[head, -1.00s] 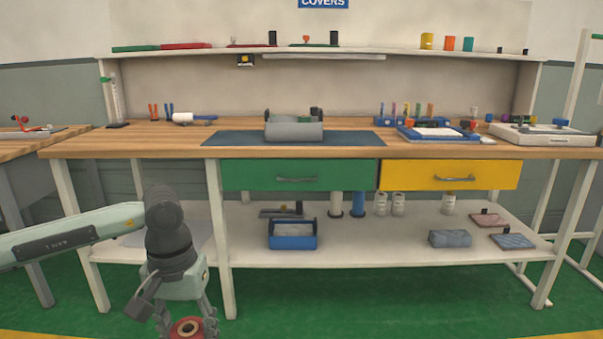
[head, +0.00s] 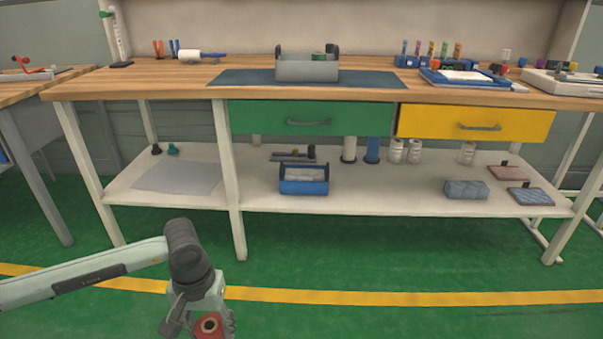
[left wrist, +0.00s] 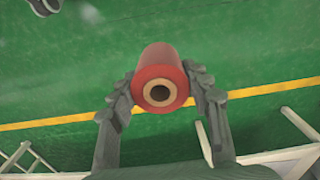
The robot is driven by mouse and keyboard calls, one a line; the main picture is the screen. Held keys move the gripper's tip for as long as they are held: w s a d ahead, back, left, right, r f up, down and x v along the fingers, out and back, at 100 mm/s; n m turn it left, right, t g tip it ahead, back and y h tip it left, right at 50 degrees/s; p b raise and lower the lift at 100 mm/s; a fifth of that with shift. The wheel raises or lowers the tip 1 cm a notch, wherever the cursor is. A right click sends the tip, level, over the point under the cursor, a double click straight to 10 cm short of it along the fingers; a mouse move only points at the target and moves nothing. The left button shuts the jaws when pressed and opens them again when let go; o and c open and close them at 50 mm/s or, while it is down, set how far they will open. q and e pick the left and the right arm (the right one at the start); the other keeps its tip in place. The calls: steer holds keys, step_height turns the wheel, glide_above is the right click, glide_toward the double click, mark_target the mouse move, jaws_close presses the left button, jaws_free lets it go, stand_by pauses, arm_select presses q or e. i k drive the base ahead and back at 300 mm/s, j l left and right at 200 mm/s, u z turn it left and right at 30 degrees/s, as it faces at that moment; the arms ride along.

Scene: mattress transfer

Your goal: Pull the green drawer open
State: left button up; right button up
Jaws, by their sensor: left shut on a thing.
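The green drawer (head: 312,118) hangs under the workbench top, left of the yellow drawer. Its front looks flush with the bench and it has a grey bar handle (head: 309,122). My left gripper (head: 207,325) is low at the bottom of the head view, in front of the bench and well away from the drawer. It is shut on a red roll with a pale core (head: 209,327). In the left wrist view the red roll (left wrist: 161,78) sits between both fingers of the left gripper (left wrist: 161,92). My right gripper is not in view.
The yellow drawer (head: 475,124) is at the right. The wooden bench top (head: 150,82) holds a grey toolbox (head: 307,69) on a dark mat (head: 230,78). A lower shelf (head: 380,190) carries a blue tote (head: 303,180). The green floor (head: 400,265) before the bench is clear.

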mark_target(269, 116)
steer(key=i+l+u, duration=0.15)
steer(key=i, duration=0.4)
steer(key=i+l+u, duration=0.15)
steer(key=i+l, duration=0.3)
steer(key=i, duration=0.05)
